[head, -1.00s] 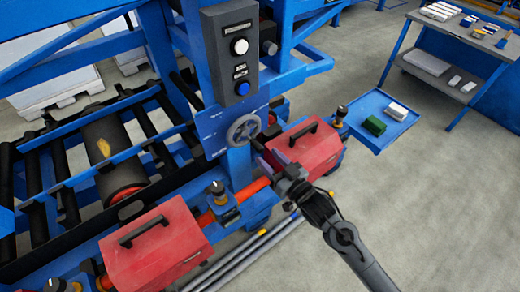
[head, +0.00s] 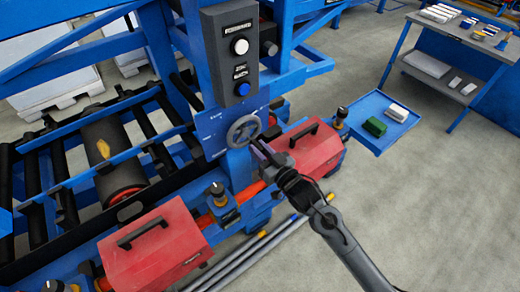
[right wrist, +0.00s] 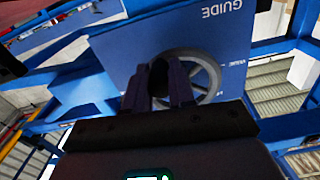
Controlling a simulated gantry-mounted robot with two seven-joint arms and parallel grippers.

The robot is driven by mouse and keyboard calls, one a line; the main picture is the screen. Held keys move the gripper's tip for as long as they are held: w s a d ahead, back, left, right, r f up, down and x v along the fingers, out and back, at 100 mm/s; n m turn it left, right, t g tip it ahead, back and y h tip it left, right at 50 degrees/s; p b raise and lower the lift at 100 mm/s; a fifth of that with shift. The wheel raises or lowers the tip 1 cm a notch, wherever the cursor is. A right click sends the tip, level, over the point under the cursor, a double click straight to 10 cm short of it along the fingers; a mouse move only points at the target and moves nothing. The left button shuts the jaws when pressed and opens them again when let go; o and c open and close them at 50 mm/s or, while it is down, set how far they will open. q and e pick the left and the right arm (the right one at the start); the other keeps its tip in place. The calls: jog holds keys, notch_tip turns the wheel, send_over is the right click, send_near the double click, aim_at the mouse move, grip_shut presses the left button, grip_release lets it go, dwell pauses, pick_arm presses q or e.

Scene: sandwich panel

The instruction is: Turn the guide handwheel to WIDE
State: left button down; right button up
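The grey guide handwheel (head: 243,130) is on the blue panel below the control box. It also shows in the right wrist view (right wrist: 207,76), with the word GUIDE upside down above it. My right gripper (head: 259,148) is just in front of the wheel's lower right side. In the right wrist view its two dark fingers (right wrist: 159,88) are apart, one on each side of the wheel's dark knob (right wrist: 159,72). I cannot tell whether they touch the knob. The pointer and the WIDE mark are not readable. My left gripper is not in view.
A black control box (head: 237,50) with white and blue buttons is above the wheel. Red covers with black handles (head: 318,150) (head: 153,250) flank the panel below. A blue tray (head: 366,112) holds a green and a white block at right. The floor at right is clear.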

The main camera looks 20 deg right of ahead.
grip_shut()
